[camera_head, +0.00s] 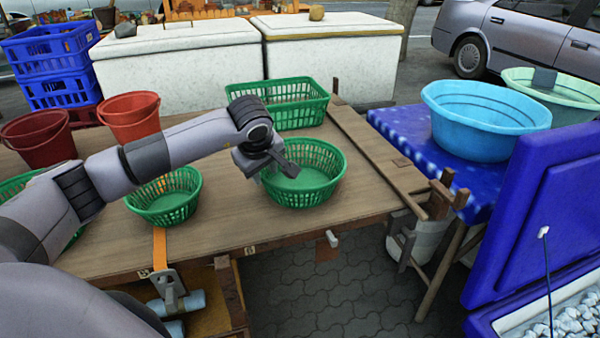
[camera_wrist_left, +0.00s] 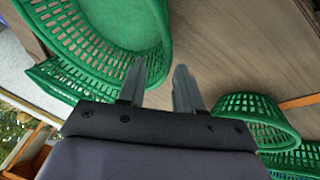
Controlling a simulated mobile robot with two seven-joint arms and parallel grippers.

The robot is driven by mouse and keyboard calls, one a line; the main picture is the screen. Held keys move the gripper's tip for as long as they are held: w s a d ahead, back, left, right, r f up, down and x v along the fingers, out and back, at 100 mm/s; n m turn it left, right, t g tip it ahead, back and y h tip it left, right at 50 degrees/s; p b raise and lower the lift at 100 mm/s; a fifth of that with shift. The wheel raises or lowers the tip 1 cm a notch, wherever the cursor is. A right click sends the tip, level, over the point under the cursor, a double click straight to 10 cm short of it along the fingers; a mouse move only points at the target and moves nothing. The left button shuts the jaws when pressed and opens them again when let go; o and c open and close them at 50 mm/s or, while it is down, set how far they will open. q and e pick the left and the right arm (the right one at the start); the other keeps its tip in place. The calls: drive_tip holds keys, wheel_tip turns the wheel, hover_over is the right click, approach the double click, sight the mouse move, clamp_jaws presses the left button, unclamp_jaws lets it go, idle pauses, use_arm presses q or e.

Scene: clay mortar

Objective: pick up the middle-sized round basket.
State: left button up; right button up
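Three round green baskets are on the wooden table. The one under my left gripper (camera_head: 284,165) looks bigger than the basket to its left; I take it as the middle-sized basket (camera_head: 318,188). The smaller basket (camera_head: 166,203) stands left of it. A third basket (camera_head: 14,187) is mostly hidden by my left arm, so its size is unclear. In the left wrist view my gripper (camera_wrist_left: 158,78) is open, its fingers apart. One finger overlaps the rim of the middle-sized basket (camera_wrist_left: 95,25); the other is over the table. Contact cannot be told. My right gripper is not seen.
A rectangular green basket (camera_head: 280,104) stands behind. Red buckets (camera_head: 131,117) are at the table's back left. A blue basin (camera_head: 484,120) stands on a blue-covered table (camera_head: 395,133) to the right. The table front between the baskets (camera_head: 230,225) is clear.

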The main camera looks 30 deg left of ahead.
sight(265, 180)
use_arm(q)
drive_tip(key=shift+x, duration=3.15)
drive_tip(key=shift+w+a+r, duration=0.1)
drive_tip(key=shift+a+r, duration=0.05)
clamp_jaws()
